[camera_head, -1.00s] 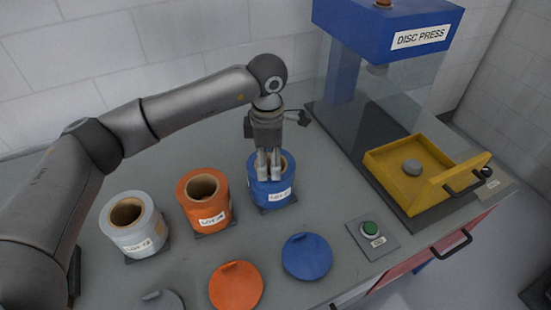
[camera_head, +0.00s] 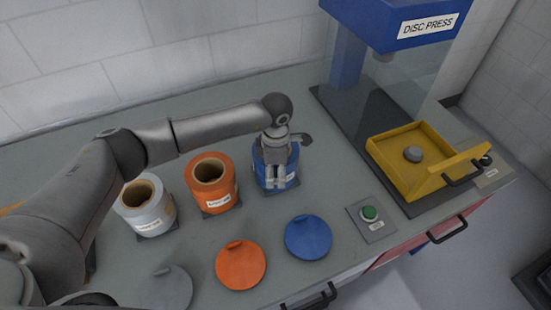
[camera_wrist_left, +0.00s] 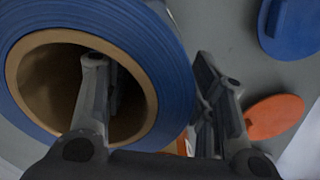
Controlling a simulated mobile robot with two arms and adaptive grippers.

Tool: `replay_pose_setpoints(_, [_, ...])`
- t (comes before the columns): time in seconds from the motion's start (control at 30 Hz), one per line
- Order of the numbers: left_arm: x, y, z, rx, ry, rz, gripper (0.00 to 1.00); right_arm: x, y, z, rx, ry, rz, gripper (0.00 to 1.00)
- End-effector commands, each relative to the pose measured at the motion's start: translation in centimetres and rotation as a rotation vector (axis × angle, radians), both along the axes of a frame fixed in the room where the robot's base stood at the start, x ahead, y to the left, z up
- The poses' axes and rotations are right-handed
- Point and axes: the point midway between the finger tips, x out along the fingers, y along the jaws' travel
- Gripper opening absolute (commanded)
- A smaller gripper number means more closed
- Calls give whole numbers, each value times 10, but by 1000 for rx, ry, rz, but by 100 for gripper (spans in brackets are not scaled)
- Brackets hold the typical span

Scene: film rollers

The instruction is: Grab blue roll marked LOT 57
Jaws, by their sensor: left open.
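The blue roll (camera_head: 262,180) stands upright on a dark pad on the grey bench, right of the orange roll. Its white label is partly hidden by my gripper in the head view, and I cannot read the lot number. My left gripper (camera_head: 275,185) is open and points down over the blue roll's near side. In the left wrist view, the blue roll (camera_wrist_left: 160,50) fills the left. One finger of my left gripper (camera_wrist_left: 160,110) reaches into its brown core. The other finger is outside the blue wall, with the wall between them. My right gripper is out of view.
An orange roll (camera_head: 226,175) and a grey-white roll (camera_head: 160,210) stand to the left. Grey (camera_head: 167,290), orange (camera_head: 240,266) and blue (camera_head: 308,237) lids lie in front. A green button (camera_head: 370,213), yellow tray (camera_head: 390,160) and disc press (camera_head: 400,15) stand right.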

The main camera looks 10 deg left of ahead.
Motion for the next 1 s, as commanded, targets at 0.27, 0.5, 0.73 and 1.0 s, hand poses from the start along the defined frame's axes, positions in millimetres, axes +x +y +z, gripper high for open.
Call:
replay_pose_setpoints(0.27, [0,0,-1,0,-1,0,44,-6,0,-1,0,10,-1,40])
replay_pose_setpoints(0.5, [0,0,-1,0,-1,0,13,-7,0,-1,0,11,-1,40])
replay_pose_setpoints(0.73, [0,0,-1,0,0,1,0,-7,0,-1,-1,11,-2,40])
replay_pose_setpoints(1.0, [2,0,2,-2,-5,0,0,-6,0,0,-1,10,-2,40])
